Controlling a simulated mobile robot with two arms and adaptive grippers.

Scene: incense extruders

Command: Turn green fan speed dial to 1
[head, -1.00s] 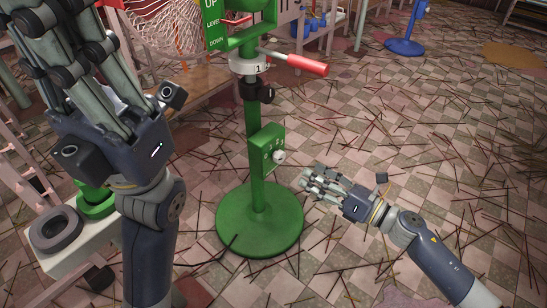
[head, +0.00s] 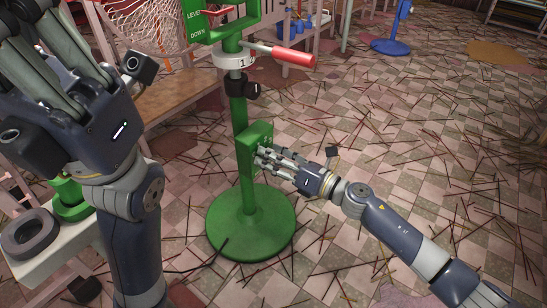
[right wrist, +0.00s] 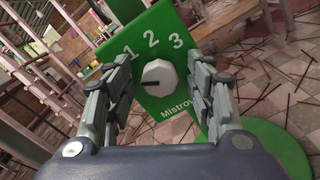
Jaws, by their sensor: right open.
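The green fan's stand (head: 252,222) has a round base, a pole and a control box (head: 256,140). In the right wrist view the green panel (right wrist: 188,45) shows 1, 2 and 3 above a white dial (right wrist: 160,77). The dial's dark mark points left, below the 1. My right gripper (head: 262,156) is open at the panel, with one finger on each side of the dial; contact is not clear. In the head view its fingers hide the dial. My left gripper (head: 50,40) is raised at the upper left, its fingertips cut off by the frame.
A red-handled lever (head: 294,56) sticks out right from the pole above the box. Grey and green rings (head: 30,233) rest on a white surface at left. Thin sticks litter the tiled floor. A blue stand (head: 392,45) is farther back.

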